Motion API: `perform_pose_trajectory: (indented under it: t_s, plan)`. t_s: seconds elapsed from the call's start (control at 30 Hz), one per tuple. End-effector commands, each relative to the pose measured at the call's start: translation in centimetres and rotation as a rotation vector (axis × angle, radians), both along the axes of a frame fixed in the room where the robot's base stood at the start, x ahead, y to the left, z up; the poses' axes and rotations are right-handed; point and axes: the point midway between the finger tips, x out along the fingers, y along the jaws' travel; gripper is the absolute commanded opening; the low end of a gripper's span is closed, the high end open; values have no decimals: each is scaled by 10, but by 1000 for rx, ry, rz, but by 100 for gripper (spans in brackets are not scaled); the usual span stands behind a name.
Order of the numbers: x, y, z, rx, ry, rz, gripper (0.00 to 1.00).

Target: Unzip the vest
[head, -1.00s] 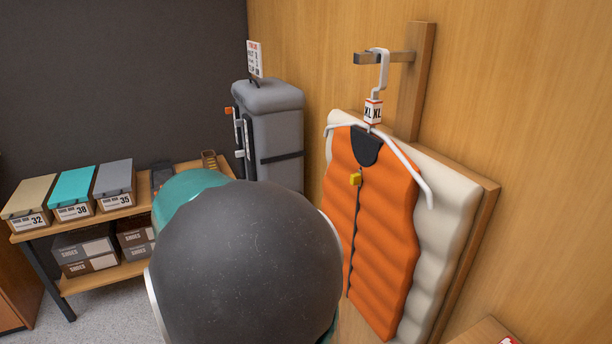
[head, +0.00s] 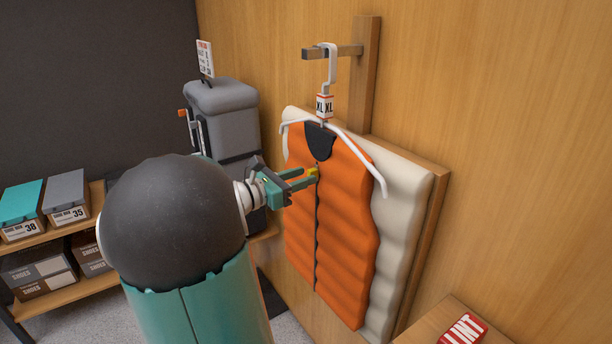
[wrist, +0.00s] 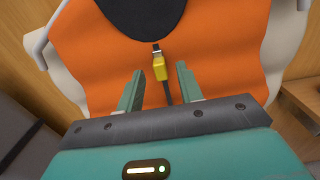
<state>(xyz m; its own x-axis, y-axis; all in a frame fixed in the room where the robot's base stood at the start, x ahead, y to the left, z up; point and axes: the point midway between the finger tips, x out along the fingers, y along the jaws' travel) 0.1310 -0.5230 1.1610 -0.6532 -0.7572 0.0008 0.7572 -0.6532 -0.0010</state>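The orange vest (head: 345,228) hangs on a white hanger (head: 362,166) against a padded board on the wood wall. Its dark zipper line (head: 317,240) runs down the front from the dark collar. The yellow zipper pull (wrist: 159,67) sits just below the collar, at the top of the zipper; in the head view it (head: 313,172) is partly covered by my gripper. My gripper (wrist: 159,88) is open, its two teal fingers spread on either side of the zipper line. In the wrist view the pull shows just beyond the fingertips, between them, and I see no grip on it.
A grey backpack (head: 228,115) stands behind my arm. A shelf with shoe boxes (head: 66,193) is at the left. A wooden surface with a red lint item (head: 463,330) is at the lower right, below the vest.

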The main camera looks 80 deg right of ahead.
Motion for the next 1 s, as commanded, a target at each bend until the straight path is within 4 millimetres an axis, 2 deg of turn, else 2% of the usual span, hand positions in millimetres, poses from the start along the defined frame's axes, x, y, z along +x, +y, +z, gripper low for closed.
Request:
perform_pose_trajectory:
  t_s: [0.2, 0.47, 0.67, 0.87, 1.0]
  plan:
    - [-12, -15, 0, -1, -1, 1, 36]
    - [-13, -16, 0, 0, -1, 2, 36]
    - [-13, -15, 0, 0, -1, 1, 0]
    - [-13, -15, -2, 1, -1, 1, 0]
    - [-12, -15, -11, 3, 2, 2, 0]
